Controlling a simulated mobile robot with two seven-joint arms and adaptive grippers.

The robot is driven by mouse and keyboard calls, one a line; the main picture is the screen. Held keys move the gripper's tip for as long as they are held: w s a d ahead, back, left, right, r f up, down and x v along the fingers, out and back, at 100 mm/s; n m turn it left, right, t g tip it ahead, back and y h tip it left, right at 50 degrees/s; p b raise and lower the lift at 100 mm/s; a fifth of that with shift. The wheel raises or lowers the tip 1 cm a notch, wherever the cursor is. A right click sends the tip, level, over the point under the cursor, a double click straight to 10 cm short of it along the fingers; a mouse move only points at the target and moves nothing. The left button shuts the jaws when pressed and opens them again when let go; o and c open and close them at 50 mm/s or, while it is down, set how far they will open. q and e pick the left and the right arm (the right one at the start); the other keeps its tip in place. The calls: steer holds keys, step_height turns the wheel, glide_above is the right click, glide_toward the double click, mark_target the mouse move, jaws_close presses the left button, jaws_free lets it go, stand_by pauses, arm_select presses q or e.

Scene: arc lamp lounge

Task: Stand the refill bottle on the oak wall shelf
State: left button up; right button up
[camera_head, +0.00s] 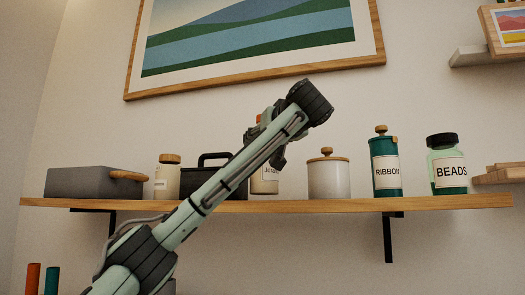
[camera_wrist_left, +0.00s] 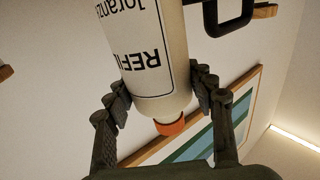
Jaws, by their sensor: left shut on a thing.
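The refill bottle is cream with a white label and an orange cap. It shows upside down in the left wrist view (camera_wrist_left: 160,50) and partly behind my left arm in the head view (camera_head: 265,185). My left gripper (camera_head: 273,150) is shut around its upper body, one finger on each side, as the left wrist view also shows (camera_wrist_left: 160,84). The bottle looks upright. Its base is at about the level of the oak wall shelf (camera_head: 300,206), between a black caddy and a white canister; I cannot tell whether it touches the board. My right gripper is out of view.
On the shelf are a grey box (camera_head: 75,183), a cream jar (camera_head: 168,180), the black caddy (camera_head: 205,160), the white canister (camera_head: 328,180), a green RIBBON tin (camera_head: 387,180) and a BEADS jar (camera_head: 447,185). A framed picture (camera_head: 250,85) hangs above.

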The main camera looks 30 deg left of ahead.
arm_select(q)
steer(key=shift+f, duration=0.7)
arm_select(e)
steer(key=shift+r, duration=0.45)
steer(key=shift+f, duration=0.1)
arm_select(q)
steer(key=o, duration=1.4)
steer(key=shift+f, duration=0.1)
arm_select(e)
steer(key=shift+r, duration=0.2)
